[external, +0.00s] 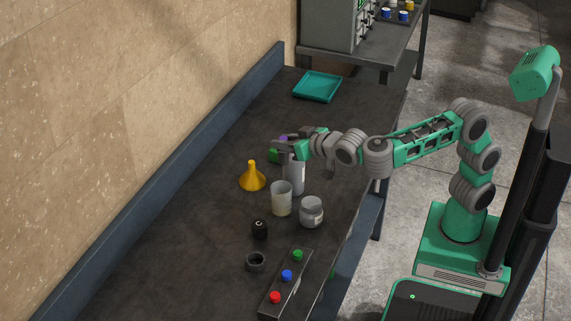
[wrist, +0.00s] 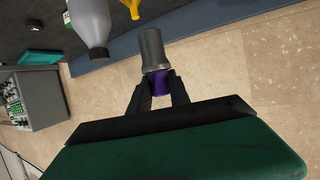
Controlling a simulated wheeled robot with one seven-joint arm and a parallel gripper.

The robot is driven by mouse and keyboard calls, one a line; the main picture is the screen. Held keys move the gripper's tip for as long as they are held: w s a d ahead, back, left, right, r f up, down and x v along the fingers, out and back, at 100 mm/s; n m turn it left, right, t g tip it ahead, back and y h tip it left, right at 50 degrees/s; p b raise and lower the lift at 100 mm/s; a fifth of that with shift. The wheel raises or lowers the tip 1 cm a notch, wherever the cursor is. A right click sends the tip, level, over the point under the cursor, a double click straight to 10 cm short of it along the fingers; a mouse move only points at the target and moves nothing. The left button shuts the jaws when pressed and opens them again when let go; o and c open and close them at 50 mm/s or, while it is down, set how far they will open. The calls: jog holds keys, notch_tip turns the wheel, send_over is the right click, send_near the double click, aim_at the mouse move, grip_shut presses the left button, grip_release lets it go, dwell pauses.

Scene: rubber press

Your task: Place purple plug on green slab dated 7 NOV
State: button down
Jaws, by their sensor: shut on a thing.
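My gripper (external: 281,143) is shut on the purple plug (wrist: 160,83), held between its dark fingertips (wrist: 160,92) in the wrist view. A grey cylinder (wrist: 152,48) adjoins the purple part on the far side from the fingers; I cannot tell whether it belongs to the plug. In the external view a little purple (external: 284,138) shows at the gripper, above the table. A green block (external: 274,156) shows just below and left of the gripper, partly hidden. It may be the green slab; no date is readable.
A grey bottle (external: 295,177) stands close below the gripper. A yellow funnel (external: 252,178), a beaker (external: 281,199), a grey jar (external: 311,213) and a button box (external: 287,285) stand nearer the front. A teal tray (external: 317,87) lies at the back; table between is clear.

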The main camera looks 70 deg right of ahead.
jog(key=r, duration=0.2)
jog(key=shift+w+d+r, duration=0.3)
jog(key=shift+d+r, duration=0.05)
jog(key=shift+d, duration=0.05)
jog(key=w+d+n+y+p, duration=0.1)
jog(key=w+d, duration=0.2)
jog(key=d, duration=0.6)
jog(key=w+d+n+y+p, duration=0.1)
jog(key=w+d+y+p, duration=0.1)
jog(key=d, duration=0.6)
jog(key=s+d+n+y+p, duration=0.2)
jog(key=s+d+n+y, duration=0.1)
jog(key=s+d, duration=0.55)
jog(key=shift+t, duration=0.3)
jog(key=w+f+p, duration=0.1)
jog(key=w+f, duration=0.3)
jog(key=f, duration=0.2)
jog(key=w+d+f+p, duration=0.1)
jog(key=w+f, duration=0.4)
jog(key=f, duration=0.1)
jog(key=w+f+p, duration=0.1)
jog(key=w+f, duration=0.4)
jog(key=f, duration=0.1)
jog(key=shift+w+d+f, duration=0.15)
jog(key=shift+f, duration=0.05)
